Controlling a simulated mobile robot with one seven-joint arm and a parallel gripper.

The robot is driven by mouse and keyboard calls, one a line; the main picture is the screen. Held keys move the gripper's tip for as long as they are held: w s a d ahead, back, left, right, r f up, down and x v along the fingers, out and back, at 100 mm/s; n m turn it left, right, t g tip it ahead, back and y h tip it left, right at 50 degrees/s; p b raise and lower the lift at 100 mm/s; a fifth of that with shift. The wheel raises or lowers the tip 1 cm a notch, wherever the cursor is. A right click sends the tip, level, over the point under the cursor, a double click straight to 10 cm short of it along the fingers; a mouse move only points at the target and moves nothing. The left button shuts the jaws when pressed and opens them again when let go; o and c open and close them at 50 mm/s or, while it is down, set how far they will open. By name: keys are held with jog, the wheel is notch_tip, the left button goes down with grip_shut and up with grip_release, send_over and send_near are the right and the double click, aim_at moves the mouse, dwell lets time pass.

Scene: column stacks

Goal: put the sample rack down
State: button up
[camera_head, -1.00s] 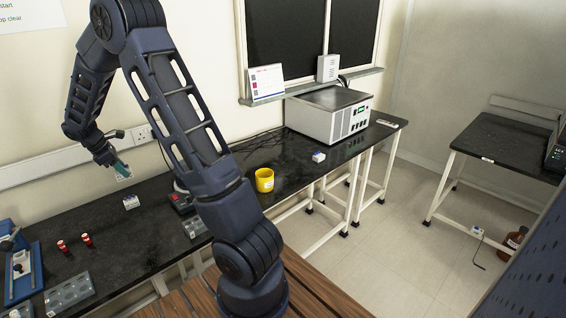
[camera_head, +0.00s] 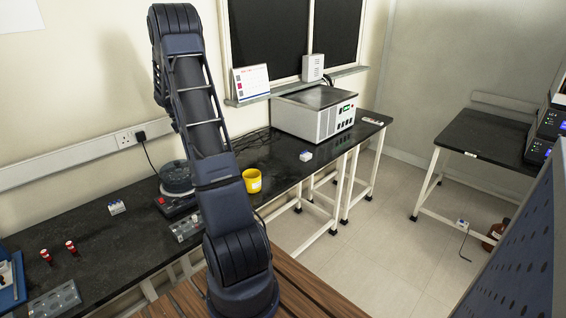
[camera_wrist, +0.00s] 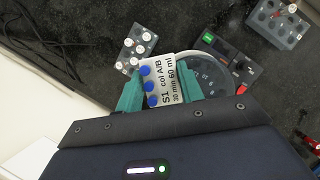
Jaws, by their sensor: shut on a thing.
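The sample rack (camera_wrist: 165,72) is a small white block with blue caps, labelled "S1 col A/B 30 min 60 ml" in the wrist view. My gripper (camera_wrist: 160,88) is shut on it, with one teal finger on each side. The rack shows above the dark bench and overlaps the edge of a round dark disc on a device. Whether its underside touches anything cannot be told. In the head view my gripper and the rack are hidden behind my arm.
A boxy instrument (camera_head: 312,114) stands farther right.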

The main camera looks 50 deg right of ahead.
jog(key=s+d+m+y, duration=0.1)
jog(key=s+d+m, duration=0.2)
jog(key=s+d, duration=0.65)
jog(key=s+d+m+g+y, duration=0.1)
jog(key=s+d+m, duration=0.3)
jog(key=d, duration=1.1)
jog(key=s+d+m+y, duration=0.1)
jog(key=s+d+m, duration=0.1)
jog(key=s+d, duration=0.9)
jog(key=f, duration=0.6)
jog(key=w+d+f, duration=0.1)
jog(key=f, duration=0.6)
jog(key=w+f, duration=0.1)
jog(key=f, duration=0.6)
jog(key=shift+w+d, duration=0.1)
jog(key=shift+d, duration=0.2)
jog(key=shift+f, duration=0.15)
jog(key=o, duration=0.9)
jog(key=shift+c, duration=0.2)
jog(key=shift+o, duration=0.7)
